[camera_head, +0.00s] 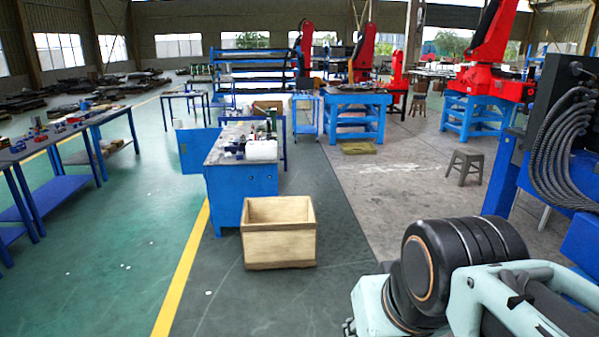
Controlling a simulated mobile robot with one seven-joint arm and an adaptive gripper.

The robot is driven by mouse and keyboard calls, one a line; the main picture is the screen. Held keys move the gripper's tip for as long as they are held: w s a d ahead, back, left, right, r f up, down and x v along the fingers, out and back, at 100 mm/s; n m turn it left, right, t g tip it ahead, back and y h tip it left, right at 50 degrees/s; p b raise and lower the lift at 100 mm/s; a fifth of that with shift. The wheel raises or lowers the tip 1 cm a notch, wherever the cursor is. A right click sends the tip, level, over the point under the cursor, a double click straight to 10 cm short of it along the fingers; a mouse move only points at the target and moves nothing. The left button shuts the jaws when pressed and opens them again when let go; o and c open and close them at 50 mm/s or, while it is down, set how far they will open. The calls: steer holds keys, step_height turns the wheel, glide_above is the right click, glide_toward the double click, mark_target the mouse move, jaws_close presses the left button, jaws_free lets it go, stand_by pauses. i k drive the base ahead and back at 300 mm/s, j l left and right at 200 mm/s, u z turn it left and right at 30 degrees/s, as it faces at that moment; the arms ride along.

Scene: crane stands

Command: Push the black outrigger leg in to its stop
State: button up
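I cannot make out a black outrigger leg in the head view. A blue stand (501,187) with a dark upper block (561,82) and a bundle of black hoses (557,150) rises at the right edge; its lower part is partly hidden behind my arm. My arm, with mint-green links and a thick black joint, fills the bottom right. My gripper does not show clearly; only a small grey piece peeks out at the bottom edge beside the arm, and I cannot tell what it is.
An open wooden crate (279,256) stands on the floor ahead, before a blue workbench (243,190). Blue tables (50,180) line the left. A grey stool (465,165) stands at right. Red robot arms on blue bases (473,117) stand behind.

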mark_target(529, 94)
steer(key=i+j+z, duration=0.25)
steer(key=i, duration=0.9)
steer(key=i+l+z, duration=0.1)
steer(key=i+z, duration=0.15)
steer(key=i, duration=0.25)
steer(key=i+z, duration=0.3)
steer(key=i, duration=0.25)
steer(key=i+j+z, duration=0.1)
steer(key=i+z, duration=0.25)
steer(key=i, duration=0.75)
steer(key=i+j+z, duration=0.2)
steer(key=i, duration=1.55)
steer(key=i+l+u, duration=0.1)
steer(key=i, duration=0.45)
steer(key=i+u, duration=0.25)
steer(key=i, duration=0.3)
steer(key=i+l+u, duration=0.1)
steer(key=i+u, duration=0.15)
steer(key=i, duration=0.3)
steer(key=i+j+z, duration=0.1)
steer(key=i, duration=1)
steer(key=i+j+z, duration=0.1)
steer(key=i+z, duration=0.35)
steer(key=i, duration=0.65)
